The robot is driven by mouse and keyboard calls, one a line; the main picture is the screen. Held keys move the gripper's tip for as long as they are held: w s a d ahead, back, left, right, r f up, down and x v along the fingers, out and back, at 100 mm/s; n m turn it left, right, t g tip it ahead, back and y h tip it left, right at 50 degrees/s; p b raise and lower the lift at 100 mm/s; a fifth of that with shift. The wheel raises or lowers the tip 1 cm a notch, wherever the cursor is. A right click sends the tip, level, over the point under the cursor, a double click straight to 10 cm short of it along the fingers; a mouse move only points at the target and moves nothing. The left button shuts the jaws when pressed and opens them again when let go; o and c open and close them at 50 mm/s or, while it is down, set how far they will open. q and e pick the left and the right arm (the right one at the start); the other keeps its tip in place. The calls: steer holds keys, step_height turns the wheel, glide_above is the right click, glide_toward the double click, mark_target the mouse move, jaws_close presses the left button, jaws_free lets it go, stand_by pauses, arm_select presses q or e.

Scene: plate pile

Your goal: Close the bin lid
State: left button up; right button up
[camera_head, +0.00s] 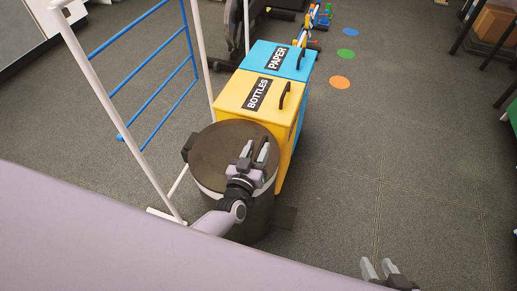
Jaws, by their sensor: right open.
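A round dark bin (252,222) with a pale band under its top stands left of centre. Its brown-black round lid (215,148) lies over the top, looking level, with a dark hinge block (187,148) on the left. I cannot tell if a small gap is left under the lid. My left gripper (256,148) is over the lid's right part, fingers apart with nothing between them; whether it touches the lid is unclear. My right gripper (378,267) is open and empty at the bottom edge, right of the bin and away from it.
A yellow BOTTLES box (235,90) and a blue PAPER box (262,52) with shut, handled lids stand behind the bin. A white and blue rack (112,95) is on the left. The floor (400,160) at right is open, with coloured dots.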

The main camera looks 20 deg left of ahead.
arm_select(q)
steer(key=shift+d+r, duration=0.1)
steer(key=shift+d, duration=0.05)
steer(key=shift+s, duration=0.25)
steer(key=s+p, duration=0.3)
steer(key=s, duration=0.3)
steer(key=shift+s+a, duration=0.2)
steer(key=shift+s, duration=0.1)
